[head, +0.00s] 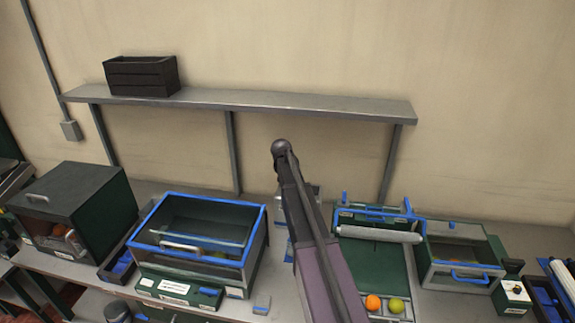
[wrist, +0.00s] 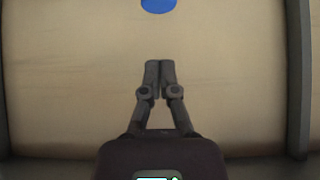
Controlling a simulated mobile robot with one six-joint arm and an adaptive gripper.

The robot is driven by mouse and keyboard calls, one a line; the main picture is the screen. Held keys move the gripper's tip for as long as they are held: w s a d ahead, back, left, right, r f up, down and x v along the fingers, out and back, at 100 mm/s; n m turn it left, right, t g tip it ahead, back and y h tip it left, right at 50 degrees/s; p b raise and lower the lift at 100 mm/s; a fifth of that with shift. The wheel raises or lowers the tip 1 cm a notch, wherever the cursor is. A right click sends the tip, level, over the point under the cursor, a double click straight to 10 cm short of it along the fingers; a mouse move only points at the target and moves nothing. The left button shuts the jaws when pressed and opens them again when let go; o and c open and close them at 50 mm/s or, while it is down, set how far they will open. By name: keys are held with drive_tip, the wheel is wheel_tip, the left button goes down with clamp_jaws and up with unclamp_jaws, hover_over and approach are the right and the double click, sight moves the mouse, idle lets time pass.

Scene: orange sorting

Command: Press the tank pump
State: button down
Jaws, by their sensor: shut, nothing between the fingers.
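My gripper (wrist: 160,66) is shut and empty in the wrist view, its two fingers together in front of a beige surface. A round blue part (wrist: 158,5) shows at the top edge of that view, beyond the fingertips and apart from them; I cannot tell whether it is the pump. In the head view a clear tank with a blue rim (head: 154,209) stands on the bench left of my arm. A grey device with blue parts (head: 283,207) is partly hidden behind my arm. The head view does not show my fingers clearly.
A dark green box (head: 100,200) stands at the left. A green tray unit with a roller (head: 375,233), an orange (head: 373,302) and a yellow-green fruit (head: 396,305) are to the right, beside a clear blue-trimmed bin (head: 440,270). A wall shelf (head: 300,104) holds a black crate (head: 140,76).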

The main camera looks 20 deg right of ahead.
drive_tip(key=shift+b+x, duration=0.6)
drive_tip(key=shift+x, duration=0.55)
drive_tip(key=shift+f+b, duration=1.85)
drive_tip(key=shift+f, duration=0.1)
wheel_tip(320, 180, down, 4)
drive_tip(key=b, duration=0.3)
drive_tip(key=shift+s+r+b, duration=0.1)
drive_tip(key=shift+r+b, duration=0.1)
drive_tip(key=shift+b, duration=0.15)
drive_tip(key=shift+r, duration=0.15)
wheel_tip(320, 180, up, 4)
drive_tip(key=p, duration=0.4)
drive_tip(key=shift+s+a+r+p, duration=0.15)
drive_tip(key=shift+r+p, duration=0.15)
drive_tip(key=shift+p, duration=0.15)
drive_tip(key=p+v, duration=0.6)
drive_tip(key=v, duration=0.3)
